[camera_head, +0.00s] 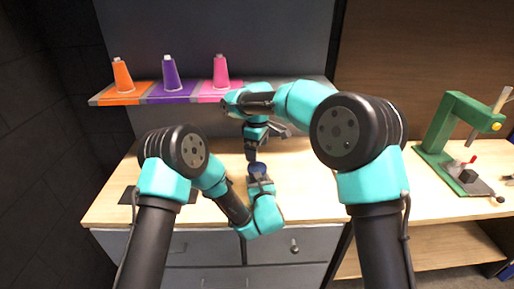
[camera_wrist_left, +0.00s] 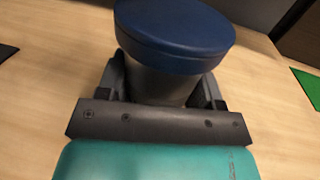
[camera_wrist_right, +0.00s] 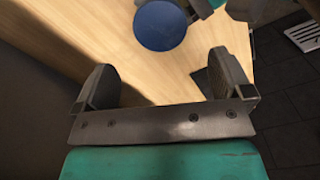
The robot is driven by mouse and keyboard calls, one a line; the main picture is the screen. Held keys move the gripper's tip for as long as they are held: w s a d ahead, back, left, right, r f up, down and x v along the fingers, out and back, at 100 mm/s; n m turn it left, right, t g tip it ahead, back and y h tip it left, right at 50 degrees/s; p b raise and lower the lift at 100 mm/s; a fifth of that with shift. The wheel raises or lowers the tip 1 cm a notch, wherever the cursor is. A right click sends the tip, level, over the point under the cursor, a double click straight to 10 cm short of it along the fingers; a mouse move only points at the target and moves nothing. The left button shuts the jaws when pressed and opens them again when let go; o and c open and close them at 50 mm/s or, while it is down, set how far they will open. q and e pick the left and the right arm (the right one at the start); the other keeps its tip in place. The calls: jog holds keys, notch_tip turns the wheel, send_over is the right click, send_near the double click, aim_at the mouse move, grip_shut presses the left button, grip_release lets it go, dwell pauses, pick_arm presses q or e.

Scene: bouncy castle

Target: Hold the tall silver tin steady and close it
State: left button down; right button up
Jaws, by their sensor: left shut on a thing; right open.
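The tin (camera_wrist_left: 160,84) is a grey cylinder with a wide dark blue lid (camera_wrist_left: 174,32) on its top. I cannot tell whether the lid is pressed fully down. My left gripper (camera_wrist_left: 165,88) is shut around the tin's body, below the lid. In the head view the tin's blue top (camera_head: 257,167) shows small above the bench, between the two grippers. My right gripper (camera_head: 264,143) points down above it, open and empty. In the right wrist view the round blue lid (camera_wrist_right: 160,25) lies beyond the open fingers (camera_wrist_right: 172,82), apart from them.
A shelf (camera_head: 190,92) behind carries an orange cone (camera_head: 123,77), a purple cone (camera_head: 170,75) and a pink cone (camera_head: 220,73). A green press-like tool (camera_head: 440,130) stands on the right bench. The wooden bench (camera_head: 315,180) around the tin is mostly clear.

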aim_at(257, 167)
jog(key=shift+f, duration=0.1)
dwell(0.3)
jog(key=shift+f, duration=3.95)
jog(key=shift+c, duration=0.2)
jog(key=c, duration=0.9)
jog(key=m, duration=0.5)
jog(key=o, duration=1)
notch_tip(257, 167, up, 12)
jog(key=shift+r, duration=0.1)
